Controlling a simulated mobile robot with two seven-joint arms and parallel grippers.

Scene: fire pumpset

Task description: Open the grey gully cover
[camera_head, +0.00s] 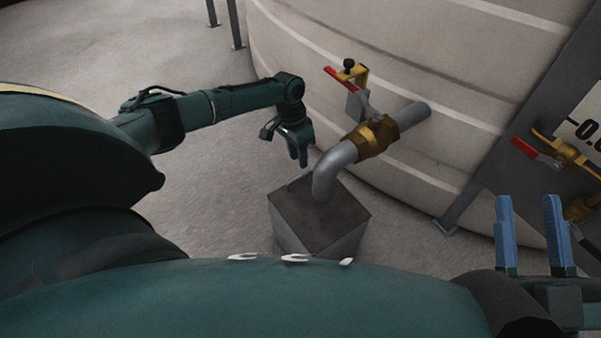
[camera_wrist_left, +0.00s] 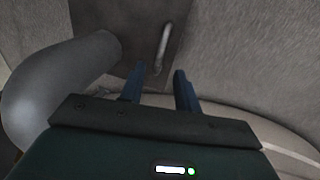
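The grey gully cover (camera_head: 340,211) is the flat dark top of a box-shaped gully on the floor. In the left wrist view the cover (camera_wrist_left: 112,14) fills the upper middle and carries a thin pale bar handle (camera_wrist_left: 165,46). My left gripper (camera_head: 299,162) points down above the cover's far left side, beside the bent pipe. In the left wrist view its blue fingers (camera_wrist_left: 160,69) are apart, with the handle's lower end showing close to the left fingertip. Nothing is gripped. The handle is not clear in the head view. My right gripper (camera_head: 528,198) is open and empty at the right.
A grey bent pipe (camera_head: 335,165) with a brass fitting (camera_head: 375,138) comes from the large pale tank (camera_head: 400,60) and ends at the cover. A red-handled valve (camera_head: 352,90) sits above it. Another red-handled valve (camera_head: 540,152) is at right. The floor at left is clear.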

